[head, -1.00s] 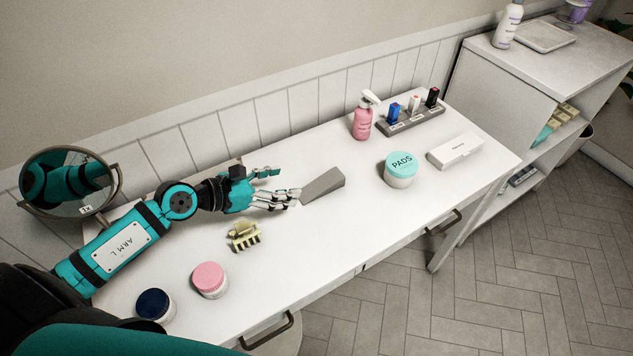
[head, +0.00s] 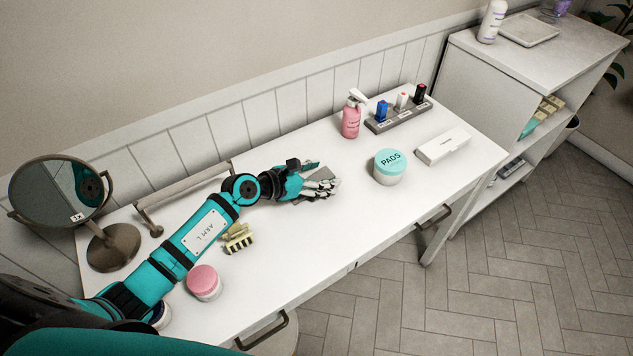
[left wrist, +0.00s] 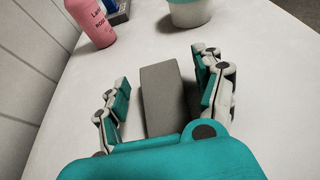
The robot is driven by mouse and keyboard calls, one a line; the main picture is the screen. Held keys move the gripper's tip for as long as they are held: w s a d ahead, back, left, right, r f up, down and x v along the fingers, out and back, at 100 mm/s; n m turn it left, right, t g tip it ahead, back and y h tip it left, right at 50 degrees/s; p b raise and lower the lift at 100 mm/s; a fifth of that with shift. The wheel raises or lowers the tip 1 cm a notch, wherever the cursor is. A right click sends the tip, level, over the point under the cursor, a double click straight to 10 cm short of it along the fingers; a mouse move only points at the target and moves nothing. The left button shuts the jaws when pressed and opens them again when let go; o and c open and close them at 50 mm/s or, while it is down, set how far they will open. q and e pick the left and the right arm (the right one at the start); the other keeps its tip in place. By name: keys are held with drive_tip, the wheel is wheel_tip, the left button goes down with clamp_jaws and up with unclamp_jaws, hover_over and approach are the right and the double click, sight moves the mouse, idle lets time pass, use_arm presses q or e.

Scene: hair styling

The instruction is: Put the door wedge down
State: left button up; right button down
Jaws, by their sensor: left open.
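The door wedge (left wrist: 164,97) is a grey block. In the left wrist view it lies on the white table between the two open finger sets of my left gripper (left wrist: 165,92), with a gap on each side. In the head view a small part of the wedge (head: 321,174) shows at the fingers of my left gripper (head: 325,178); the rest is hidden by the hand. The left gripper is open, low over the table. My right gripper is not in view.
On the white table (head: 300,240) stand a pink pump bottle (head: 351,118), a teal-lidded pads jar (head: 390,167), a white box (head: 443,147), a bottle rack (head: 398,120), a hair clip (head: 238,238), a pink-lidded jar (head: 204,282) and a mirror (head: 60,192). The table's middle front is clear.

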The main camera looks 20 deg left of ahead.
use_arm(q)
drive_tip(key=c, duration=1.4)
drive_tip(key=shift+r, duration=0.1)
